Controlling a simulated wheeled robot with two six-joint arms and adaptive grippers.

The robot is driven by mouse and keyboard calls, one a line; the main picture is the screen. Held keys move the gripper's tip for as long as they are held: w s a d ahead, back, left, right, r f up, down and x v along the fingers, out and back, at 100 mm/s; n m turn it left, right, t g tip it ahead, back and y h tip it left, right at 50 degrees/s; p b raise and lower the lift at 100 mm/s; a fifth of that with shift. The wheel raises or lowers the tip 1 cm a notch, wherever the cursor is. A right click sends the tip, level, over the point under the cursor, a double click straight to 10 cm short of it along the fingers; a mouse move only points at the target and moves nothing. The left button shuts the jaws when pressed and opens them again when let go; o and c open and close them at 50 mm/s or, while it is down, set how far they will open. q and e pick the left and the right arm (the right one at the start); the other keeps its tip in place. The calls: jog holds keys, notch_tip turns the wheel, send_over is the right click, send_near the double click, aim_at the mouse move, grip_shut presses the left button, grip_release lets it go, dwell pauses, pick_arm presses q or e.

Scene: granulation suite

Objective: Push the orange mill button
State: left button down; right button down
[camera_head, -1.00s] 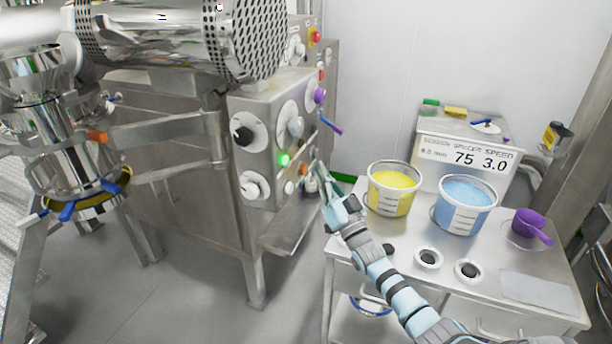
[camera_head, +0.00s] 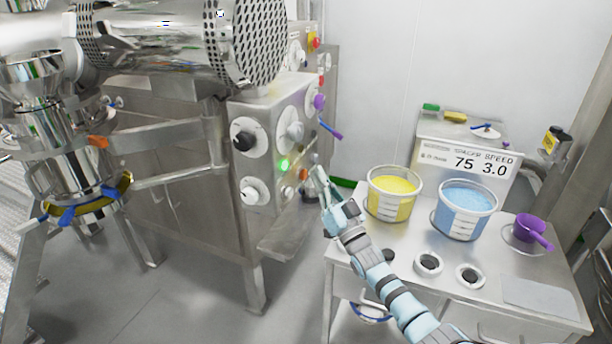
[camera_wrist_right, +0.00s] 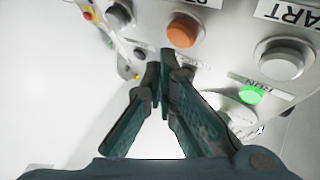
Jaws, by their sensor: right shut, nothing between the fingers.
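The orange button (camera_head: 303,174) sits low on the right part of the steel control panel in the head view. In the right wrist view the orange button (camera_wrist_right: 182,31) is a round cap in a metal ring, just beyond my fingertips. My right gripper (camera_head: 320,177) is shut and empty, its tips pointing at the panel and a little right of the button. In the wrist view its fingertips (camera_wrist_right: 163,70) lie just below the button; whether they touch the panel I cannot tell. My left gripper is not in view.
A lit green RUN light (camera_wrist_right: 251,95) and a grey START button (camera_wrist_right: 283,53) are close by on the panel. A steel table (camera_head: 405,240) holds a yellow tub (camera_head: 390,200), a blue tub (camera_head: 464,212) and a purple scoop (camera_head: 530,230). A steel shelf (camera_head: 290,238) juts out below the panel.

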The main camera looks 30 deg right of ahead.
jog(key=shift+w+a, duration=0.1)
dwell(0.4)
jog(key=shift+w+a, duration=0.15)
jog(key=shift+w, duration=0.1)
jog(key=shift+w+a+b, duration=0.3)
jog(key=shift+w+b, duration=0.05)
jog(key=shift+b, duration=0.2)
dwell(0.6)
jog(key=shift+s+d+p, duration=0.5)
jog(key=shift+s+d, duration=0.05)
jog(key=shift+s, duration=0.2)
jog(key=s+d+p, duration=0.1)
jog(key=s, duration=0.1)
jog(key=s+d+p, duration=0.1)
jog(key=s, duration=0.1)
jog(key=shift+d, duration=0.4)
